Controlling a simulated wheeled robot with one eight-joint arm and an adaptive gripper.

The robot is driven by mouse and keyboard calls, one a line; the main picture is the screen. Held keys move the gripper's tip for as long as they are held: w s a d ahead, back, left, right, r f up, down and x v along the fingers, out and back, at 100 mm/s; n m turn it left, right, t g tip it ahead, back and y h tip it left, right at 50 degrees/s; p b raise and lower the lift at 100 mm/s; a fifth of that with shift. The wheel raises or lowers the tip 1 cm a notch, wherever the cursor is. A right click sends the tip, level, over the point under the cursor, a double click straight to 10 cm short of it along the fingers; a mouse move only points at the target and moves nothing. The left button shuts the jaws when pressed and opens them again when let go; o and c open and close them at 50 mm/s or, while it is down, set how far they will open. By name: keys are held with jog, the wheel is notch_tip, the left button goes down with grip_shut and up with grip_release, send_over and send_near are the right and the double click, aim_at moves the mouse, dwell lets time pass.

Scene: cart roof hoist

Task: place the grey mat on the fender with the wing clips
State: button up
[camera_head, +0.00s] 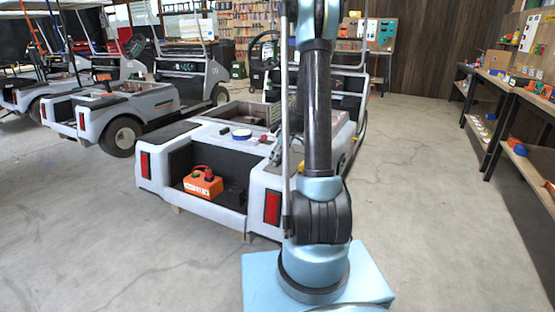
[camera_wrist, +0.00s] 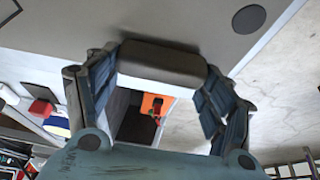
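My gripper (camera_wrist: 162,72) shows in the wrist view with its fingers spread wide. A dark grey padded piece (camera_wrist: 160,60) fills the gap between its fingertips and looks held; I take it for the grey mat. In the head view my arm rises out of the top of the picture, so the gripper and held piece are out of frame there. The light grey cart (camera_head: 205,203) stands with its open rear bay towards me. Its left rear fender has a dark top (camera_head: 170,132). My arm partly hides the right fender (camera_head: 270,180). I cannot make out the wing clips.
An orange box (camera_head: 203,183) with a red top sits in the bay, also in the wrist view (camera_wrist: 152,102). A blue-and-white disc (camera_head: 241,134) lies on the cart. A light grey surface (camera_wrist: 150,20) fills the wrist view's top. Benches (camera_head: 520,100) line the right; floor between is clear.

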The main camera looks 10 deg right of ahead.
jog(key=o, duration=0.4)
jog(key=shift+o, duration=0.2)
jog(key=v, duration=1.1)
jog(key=s+a+r+m, duration=0.2)
jog(key=s+r, duration=0.3)
jog(key=s, duration=0.4)
jog(key=s+f+m+h, duration=0.1)
jog(key=s+f+m, duration=0.1)
jog(key=s, duration=0.9)
jog(key=s+a+f+m+h, duration=0.1)
jog(key=s+f+m, duration=0.1)
jog(key=s, duration=0.8)
jog(key=s+f+m+h, duration=0.1)
jog(key=s+m, duration=0.3)
jog(key=s, duration=0.7)
jog(key=shift+s+a+f+m+h, duration=0.3)
jog(key=shift+f, duration=0.15)
